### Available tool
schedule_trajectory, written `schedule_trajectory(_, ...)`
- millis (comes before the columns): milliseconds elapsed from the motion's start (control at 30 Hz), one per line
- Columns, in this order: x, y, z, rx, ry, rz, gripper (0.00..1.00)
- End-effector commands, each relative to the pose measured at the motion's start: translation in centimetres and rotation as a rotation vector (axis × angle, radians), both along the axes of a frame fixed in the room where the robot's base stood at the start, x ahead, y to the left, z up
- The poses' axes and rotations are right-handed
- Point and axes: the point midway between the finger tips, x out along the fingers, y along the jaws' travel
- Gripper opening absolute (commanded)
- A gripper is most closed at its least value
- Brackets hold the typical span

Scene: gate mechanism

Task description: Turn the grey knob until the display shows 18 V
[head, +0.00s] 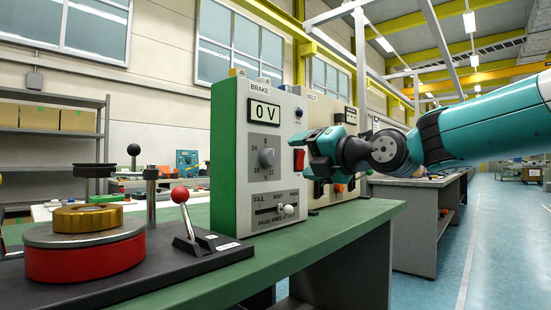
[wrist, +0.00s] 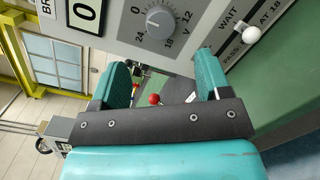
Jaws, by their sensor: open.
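The grey knob (head: 267,157) sits on the front of a light grey panel box with green sides, marked BRAKE. Above it the display (head: 264,111) reads 0 V. In the wrist view the round knob (wrist: 160,22) shows near the top edge, with a dial scale around it, and the display (wrist: 87,14) is partly cut off. My gripper (head: 308,156) is open and empty, to the right of the knob in the head view and apart from it. In the wrist view its two fingers (wrist: 162,76) are spread, with the knob beyond the tips.
Below the knob is a FAIL/WAIT/PASS slider with a white handle (head: 288,211). A second panel with a red switch (head: 299,160) stands to the right. A lever with a red ball (head: 180,194) and a red-based disc stack (head: 85,258) stand left on the green bench (head: 340,222).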

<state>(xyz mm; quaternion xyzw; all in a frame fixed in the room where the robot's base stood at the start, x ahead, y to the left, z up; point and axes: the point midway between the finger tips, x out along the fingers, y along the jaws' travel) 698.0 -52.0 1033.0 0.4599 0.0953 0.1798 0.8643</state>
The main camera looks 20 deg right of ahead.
Motion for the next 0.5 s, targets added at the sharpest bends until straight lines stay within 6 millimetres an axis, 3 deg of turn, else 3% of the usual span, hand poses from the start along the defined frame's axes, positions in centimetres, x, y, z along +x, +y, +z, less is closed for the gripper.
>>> schedule_trajectory(200, 4.6, 2.1, -0.1, 0.001, 0.001, 0.003, 0.7)
schedule_trajectory(500, 8.1, 3.6, 0.0, 0.001, 0.001, 0.001, 0.7)
